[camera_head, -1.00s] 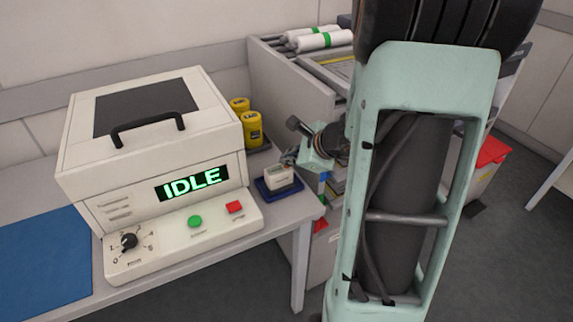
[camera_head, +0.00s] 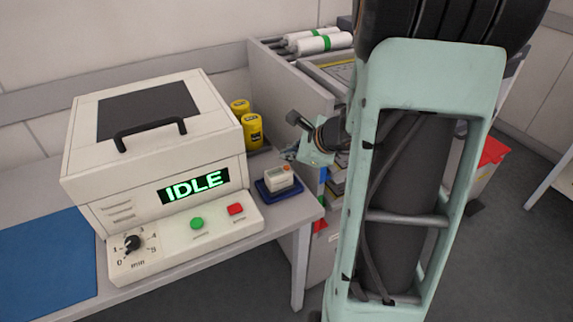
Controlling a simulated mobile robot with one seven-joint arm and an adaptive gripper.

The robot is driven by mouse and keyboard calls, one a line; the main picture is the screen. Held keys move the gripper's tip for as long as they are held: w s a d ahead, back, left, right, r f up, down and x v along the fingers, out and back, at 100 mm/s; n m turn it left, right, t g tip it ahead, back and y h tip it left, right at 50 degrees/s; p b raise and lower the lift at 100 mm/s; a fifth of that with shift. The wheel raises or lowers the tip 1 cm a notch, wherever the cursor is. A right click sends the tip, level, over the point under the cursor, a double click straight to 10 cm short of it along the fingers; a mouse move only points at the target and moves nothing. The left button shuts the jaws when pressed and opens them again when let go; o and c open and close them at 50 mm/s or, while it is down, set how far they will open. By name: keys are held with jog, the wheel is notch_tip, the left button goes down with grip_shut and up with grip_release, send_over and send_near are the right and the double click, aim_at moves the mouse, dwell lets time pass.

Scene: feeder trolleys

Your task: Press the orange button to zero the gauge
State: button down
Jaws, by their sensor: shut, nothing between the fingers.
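The gauge (camera_head: 279,178) is a small white block with a display, too small to read. It sits upright in a blue tray (camera_head: 264,194) at the right end of the bench. A small orange spot, the button (camera_head: 286,168), shows on its top. My gripper (camera_head: 290,157) is shut and empty, just above and behind the gauge in the picture. A small gap seems to show between fingertips and button; exact distance is hard to tell. My arm hides what lies behind it on the right.
A white machine (camera_head: 150,150) reading IDLE stands left, with a green button (camera_head: 197,223), a red button (camera_head: 236,209) and a dial (camera_head: 133,243). Yellow cans (camera_head: 252,130) stand behind the gauge. A grey trolley (camera_head: 290,90) is close beyond the bench's right end.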

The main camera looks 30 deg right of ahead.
aim_at(288, 169)
notch_tip(288, 169, up, 4)
jog(key=p, duration=0.2)
jog(key=shift+r+p, duration=0.1)
jog(key=shift+p, duration=0.3)
dwell(0.4)
